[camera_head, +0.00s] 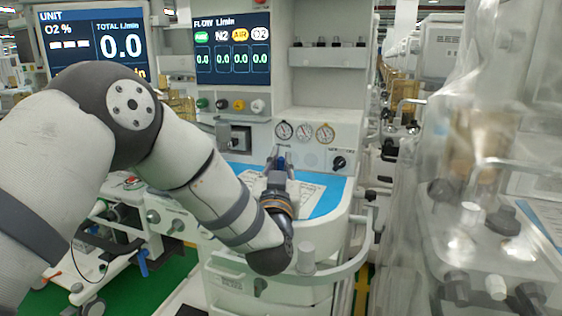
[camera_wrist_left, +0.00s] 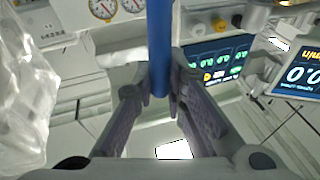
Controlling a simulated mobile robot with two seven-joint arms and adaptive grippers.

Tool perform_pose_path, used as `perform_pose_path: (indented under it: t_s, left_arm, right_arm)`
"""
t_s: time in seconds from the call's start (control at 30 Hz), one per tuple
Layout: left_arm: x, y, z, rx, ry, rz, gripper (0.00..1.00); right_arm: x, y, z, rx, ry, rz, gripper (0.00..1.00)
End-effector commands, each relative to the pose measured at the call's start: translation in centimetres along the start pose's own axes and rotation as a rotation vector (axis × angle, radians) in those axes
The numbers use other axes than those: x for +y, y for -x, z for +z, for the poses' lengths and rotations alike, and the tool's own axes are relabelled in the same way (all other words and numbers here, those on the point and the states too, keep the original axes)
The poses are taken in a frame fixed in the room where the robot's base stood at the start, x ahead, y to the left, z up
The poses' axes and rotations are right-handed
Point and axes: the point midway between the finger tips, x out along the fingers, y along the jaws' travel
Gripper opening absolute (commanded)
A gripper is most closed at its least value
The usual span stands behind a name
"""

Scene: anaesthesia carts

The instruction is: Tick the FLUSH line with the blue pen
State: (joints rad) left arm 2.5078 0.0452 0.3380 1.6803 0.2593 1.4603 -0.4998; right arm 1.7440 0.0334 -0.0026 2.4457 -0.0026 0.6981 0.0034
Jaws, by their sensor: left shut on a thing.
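My left gripper (camera_head: 280,165) is over the work surface of the anaesthesia cart, with its fingers pointing away from me. It is shut on the blue pen (camera_wrist_left: 159,45), which runs up out of the fingertips (camera_wrist_left: 159,92) in the left wrist view. In the head view only a small bit of blue shows between the fingers. A white printed sheet (camera_head: 308,193) lies on the blue work surface (camera_head: 331,196) under and beside the gripper. My arm and gripper hide part of the sheet. The FLUSH line cannot be read, and the pen's tip contact cannot be told.
Behind the gripper stands the cart's panel with gauges (camera_head: 305,132) and a black knob (camera_head: 339,162). A flow screen (camera_head: 232,49) and an O2 screen (camera_head: 97,45) are above. A rail (camera_head: 345,268) curves round the front. A plastic-covered cart (camera_head: 490,200) stands at right.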

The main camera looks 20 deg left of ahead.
Motion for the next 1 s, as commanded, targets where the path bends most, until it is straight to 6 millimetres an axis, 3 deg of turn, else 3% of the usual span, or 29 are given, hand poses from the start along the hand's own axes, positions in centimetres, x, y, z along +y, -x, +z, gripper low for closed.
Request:
perform_pose_path:
  t_s: [1.0]
  left_arm:
    - [0.17,0.21,0.58,0.001,0.000,0.000,0.00]
  right_arm:
    - [0.00,-0.02,0.00,0.000,0.000,0.000,0.40]
